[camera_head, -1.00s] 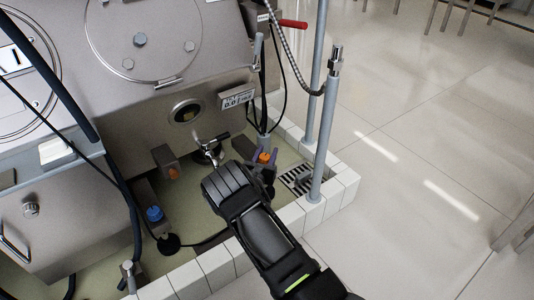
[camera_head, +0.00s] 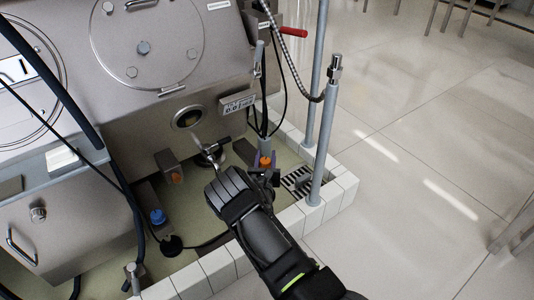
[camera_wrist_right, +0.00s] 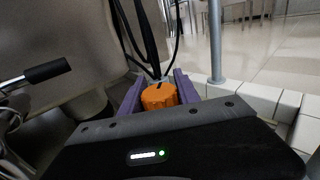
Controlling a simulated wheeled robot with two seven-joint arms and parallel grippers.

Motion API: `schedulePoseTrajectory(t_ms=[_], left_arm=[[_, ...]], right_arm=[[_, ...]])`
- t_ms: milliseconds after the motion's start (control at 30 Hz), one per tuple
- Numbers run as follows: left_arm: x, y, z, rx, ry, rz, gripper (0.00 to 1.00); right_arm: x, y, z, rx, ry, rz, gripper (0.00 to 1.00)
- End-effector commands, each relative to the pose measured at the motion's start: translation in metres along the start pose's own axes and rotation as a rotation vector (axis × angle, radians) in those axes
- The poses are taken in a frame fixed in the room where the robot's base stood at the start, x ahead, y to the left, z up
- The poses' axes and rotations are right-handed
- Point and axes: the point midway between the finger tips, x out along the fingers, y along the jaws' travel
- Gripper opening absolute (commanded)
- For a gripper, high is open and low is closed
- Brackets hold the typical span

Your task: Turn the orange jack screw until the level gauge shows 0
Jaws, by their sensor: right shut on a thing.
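The orange jack screw (camera_head: 265,161) is at the right front corner under the steel machine. In the right wrist view its ridged orange head (camera_wrist_right: 159,96) sits between two purple fingers. My right gripper (camera_wrist_right: 158,92) is shut on it; in the head view the gripper (camera_head: 264,164) is partly hidden behind my own wrist. The level gauge (camera_head: 238,104) is a small display on the machine's front edge. It seems to read about 0.0, but the digits are too small to be sure. My left gripper does not show.
A black-handled lever (camera_head: 213,152) is close by. A grey post (camera_head: 322,130), a floor drain (camera_head: 297,179) and a white tiled curb (camera_head: 343,190) lie to the right.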

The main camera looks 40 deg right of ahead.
Motion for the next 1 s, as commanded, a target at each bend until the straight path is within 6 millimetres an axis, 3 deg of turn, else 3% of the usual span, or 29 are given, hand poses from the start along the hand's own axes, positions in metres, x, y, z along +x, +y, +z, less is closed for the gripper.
schedulePoseTrajectory(t_ms=[33, 600, 1000], left_arm=[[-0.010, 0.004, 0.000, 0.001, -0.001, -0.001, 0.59], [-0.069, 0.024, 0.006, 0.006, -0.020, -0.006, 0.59], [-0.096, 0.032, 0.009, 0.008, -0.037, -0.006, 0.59]], right_arm=[[-0.001, 0.000, 0.004, -0.005, 0.003, 0.038, 0.00], [-0.007, 0.015, 0.001, -0.007, 0.009, 0.576, 0.00], [-0.011, 0.022, -0.001, 0.001, 0.006, 0.822, 0.00]])
